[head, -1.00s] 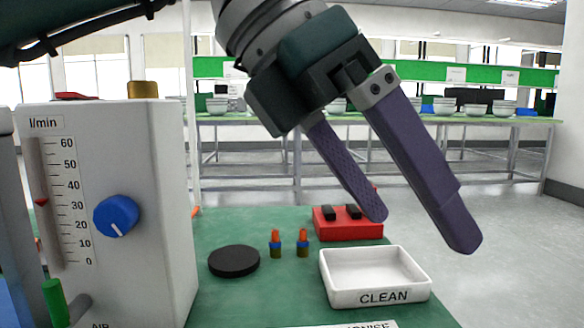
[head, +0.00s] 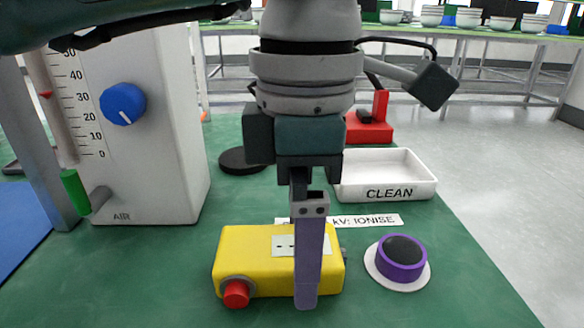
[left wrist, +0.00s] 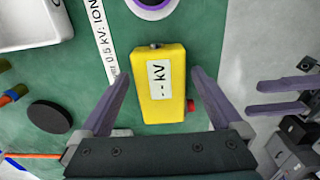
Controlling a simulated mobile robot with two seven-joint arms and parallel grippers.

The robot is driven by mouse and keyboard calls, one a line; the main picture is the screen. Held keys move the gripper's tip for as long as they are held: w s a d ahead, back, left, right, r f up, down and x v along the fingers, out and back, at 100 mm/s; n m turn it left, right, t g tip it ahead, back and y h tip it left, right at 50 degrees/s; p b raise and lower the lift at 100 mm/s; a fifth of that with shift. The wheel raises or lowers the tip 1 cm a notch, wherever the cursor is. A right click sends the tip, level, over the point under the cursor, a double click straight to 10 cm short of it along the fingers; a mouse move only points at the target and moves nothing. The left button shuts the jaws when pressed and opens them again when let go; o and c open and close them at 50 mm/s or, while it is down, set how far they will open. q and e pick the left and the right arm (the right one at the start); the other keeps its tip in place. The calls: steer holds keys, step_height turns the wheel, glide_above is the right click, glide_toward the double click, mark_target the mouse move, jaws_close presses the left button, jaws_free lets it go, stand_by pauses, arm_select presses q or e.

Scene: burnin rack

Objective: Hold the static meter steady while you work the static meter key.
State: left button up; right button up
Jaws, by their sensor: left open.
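The static meter (head: 250,262) is a yellow box lying on the green bench mat, with a pale display reading dashes and kV. Its red round key (head: 236,293) sticks out of the end at the front left. My left gripper (head: 306,300) points down over the meter; in the head view one finger hides part of the box. In the left wrist view its open fingers (left wrist: 160,76) stand on either side of the yellow meter (left wrist: 158,112), with a gap showing on both sides. My right gripper (left wrist: 252,98) shows only at that view's right edge, its fingers apart and empty.
A purple-ringed black button (head: 402,258) stands right of the meter. Behind are a label strip (head: 375,221), a white CLEAN tray (head: 425,188), a black disc (head: 235,162) and a red block (head: 370,133). A white flowmeter (head: 160,165) stands left. The mat's front left is clear.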

arm_select(q)
steer(key=shift+f, duration=0.25)
steer(key=c, duration=1.4)
stand_by(0.4)
arm_select(e)
jaws_close()
stand_by(0.3)
stand_by(1.3)
